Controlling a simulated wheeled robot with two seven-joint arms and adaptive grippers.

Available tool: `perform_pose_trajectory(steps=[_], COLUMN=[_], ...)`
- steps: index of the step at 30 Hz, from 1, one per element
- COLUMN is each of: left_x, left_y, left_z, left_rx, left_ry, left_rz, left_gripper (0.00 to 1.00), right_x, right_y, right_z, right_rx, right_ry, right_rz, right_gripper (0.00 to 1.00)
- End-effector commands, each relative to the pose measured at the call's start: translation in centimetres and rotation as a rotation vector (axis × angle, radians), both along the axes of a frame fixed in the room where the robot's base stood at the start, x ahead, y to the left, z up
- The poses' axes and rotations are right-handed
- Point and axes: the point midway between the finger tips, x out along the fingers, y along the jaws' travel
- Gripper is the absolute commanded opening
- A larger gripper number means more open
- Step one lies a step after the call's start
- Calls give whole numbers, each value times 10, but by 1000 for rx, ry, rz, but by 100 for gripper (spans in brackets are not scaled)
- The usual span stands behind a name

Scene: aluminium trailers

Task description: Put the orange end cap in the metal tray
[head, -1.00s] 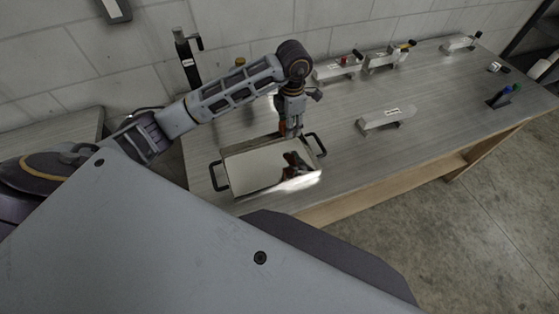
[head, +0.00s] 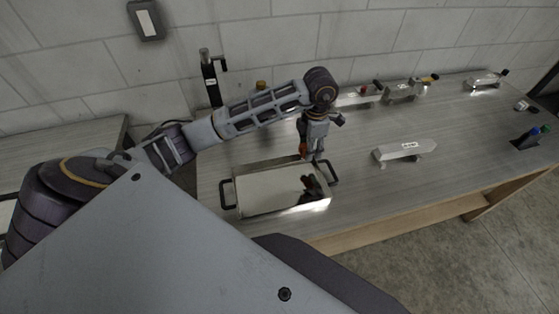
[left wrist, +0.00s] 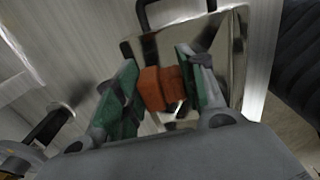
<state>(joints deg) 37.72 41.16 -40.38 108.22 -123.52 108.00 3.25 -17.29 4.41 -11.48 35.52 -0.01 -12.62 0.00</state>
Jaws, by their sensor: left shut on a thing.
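The orange end cap (left wrist: 160,88) sits between the green-padded fingers of my left gripper (left wrist: 158,80) in the left wrist view. A small part of the orange cap (head: 303,149) also shows in the head view. My left gripper (head: 310,154) is shut on the cap, pointing down at the back right edge of the metal tray. The shiny metal tray (head: 262,195) has a black handle at each end; its bare floor mirrors the gripper. The tray wall (left wrist: 238,55) shows behind the cap in the left wrist view. My right gripper is out of view.
The tray stands on a grey workbench (head: 350,200) near its front edge. A labelled metal bracket (head: 404,150) lies to the right, and clamp-like fixtures (head: 403,91) line the back. A black upright post (head: 210,80) stands behind my left arm.

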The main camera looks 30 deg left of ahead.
Motion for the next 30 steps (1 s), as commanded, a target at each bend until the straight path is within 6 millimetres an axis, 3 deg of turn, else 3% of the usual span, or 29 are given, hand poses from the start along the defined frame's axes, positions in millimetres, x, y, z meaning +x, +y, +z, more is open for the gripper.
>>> perform_pose_trajectory(steps=[8,21,30], left_x=[0,0,0], left_y=[0,0,0], left_z=[-6,-57,-62], left_rx=[0,0,-1], left_ry=[1,1,-1], left_rz=[0,1,0], left_gripper=[21,21,21], right_x=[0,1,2], right_y=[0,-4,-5], right_z=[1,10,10], right_rx=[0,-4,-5], right_ry=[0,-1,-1], right_rz=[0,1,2], right_gripper=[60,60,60])
